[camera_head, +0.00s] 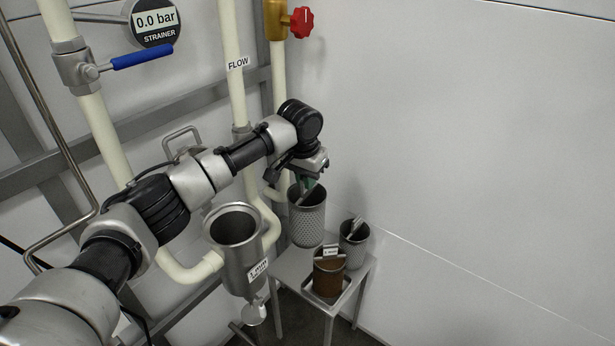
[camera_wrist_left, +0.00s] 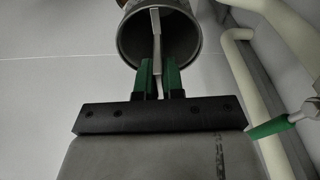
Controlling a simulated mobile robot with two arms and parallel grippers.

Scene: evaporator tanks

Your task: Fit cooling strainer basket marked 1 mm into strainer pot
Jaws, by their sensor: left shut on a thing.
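My left gripper (camera_head: 308,183) is shut on the handle of a perforated grey strainer basket (camera_head: 308,222). The basket hangs upright, right of the strainer pot; I cannot tell whether its base touches the stand. In the left wrist view, the green fingertips (camera_wrist_left: 159,78) pinch the handle bar across the mouth of the basket (camera_wrist_left: 126,42). No marking on this basket is readable. The open metal strainer pot (camera_head: 232,262) stands left of it, its mouth empty-looking, with a white label that seems to read 1 mm. My right gripper is not in view.
A brown tagged basket (camera_head: 328,280) and a smaller grey basket (camera_head: 354,252) stand on the small metal stand (camera_head: 292,270). Cream pipes (camera_head: 232,70), a blue-handled valve (camera_head: 140,57) and a pressure gauge (camera_head: 155,20) reading 0.0 bar lie behind my arm. The right wall is bare.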

